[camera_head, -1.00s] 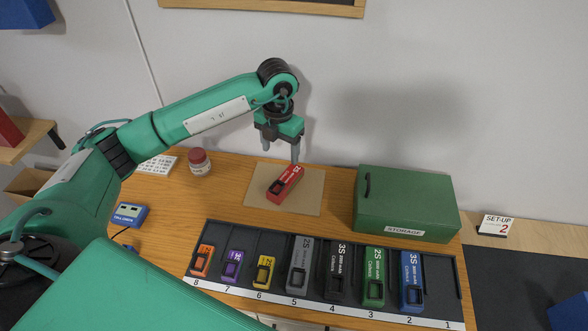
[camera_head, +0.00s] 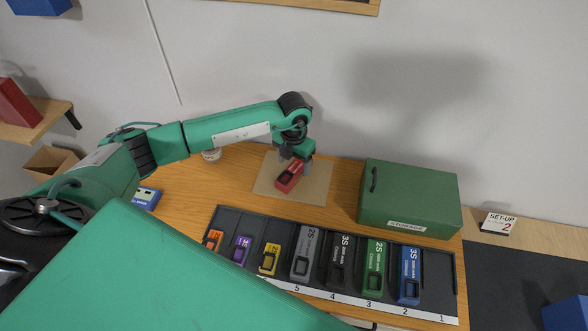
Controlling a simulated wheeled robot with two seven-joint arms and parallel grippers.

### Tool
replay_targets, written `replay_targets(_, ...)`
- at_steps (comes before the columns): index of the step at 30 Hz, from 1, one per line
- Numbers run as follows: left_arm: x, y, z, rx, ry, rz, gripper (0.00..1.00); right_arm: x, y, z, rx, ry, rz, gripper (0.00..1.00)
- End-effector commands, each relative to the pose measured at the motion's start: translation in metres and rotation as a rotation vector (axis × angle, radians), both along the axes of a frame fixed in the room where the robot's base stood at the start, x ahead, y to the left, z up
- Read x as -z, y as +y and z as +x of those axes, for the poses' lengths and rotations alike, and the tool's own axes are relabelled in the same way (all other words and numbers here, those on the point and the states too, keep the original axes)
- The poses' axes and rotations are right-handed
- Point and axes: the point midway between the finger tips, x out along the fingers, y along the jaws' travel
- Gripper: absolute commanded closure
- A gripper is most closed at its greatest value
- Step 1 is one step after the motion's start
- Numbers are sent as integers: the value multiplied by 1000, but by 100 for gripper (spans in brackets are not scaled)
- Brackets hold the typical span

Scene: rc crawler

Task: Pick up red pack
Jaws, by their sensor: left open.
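The red pack (camera_head: 288,178) lies at a slant on a tan mat (camera_head: 316,188) on the wooden table. My left gripper (camera_head: 294,165) is low over the mat, its fingers pointing down on either side of the pack's far end. The gripper is open. The gripper and wrist hide the far end of the pack, and I cannot tell whether the fingers touch it. My right gripper is not in view.
A black tray (camera_head: 434,275) with numbered slots stands in front, holding several coloured packs. Slot 1 at the right is empty. A green storage box (camera_head: 410,195) stands right of the mat. A jar (camera_head: 211,155) is partly hidden behind my left arm.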

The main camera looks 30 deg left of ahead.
Motion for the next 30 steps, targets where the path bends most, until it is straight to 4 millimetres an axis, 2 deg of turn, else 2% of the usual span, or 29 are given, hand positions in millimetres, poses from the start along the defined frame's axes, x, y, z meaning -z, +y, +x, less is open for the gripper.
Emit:
replay_targets(1,2,-1,0,-1,3,-1,32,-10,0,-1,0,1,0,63)
replay_targets(7,27,-1,1,0,2,-1,32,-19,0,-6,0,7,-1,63)
replay_targets(15,31,-1,1,1,0,-1,32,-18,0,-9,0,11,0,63)
replay_targets(17,31,-1,1,0,0,-1,42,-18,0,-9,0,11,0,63)
replay_targets(24,31,-1,1,0,0,-1,89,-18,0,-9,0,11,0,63)
replay_targets(26,30,-1,2,0,-1,-1,95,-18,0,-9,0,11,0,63)
replay_targets(30,30,-1,2,0,-1,-1,95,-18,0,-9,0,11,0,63)
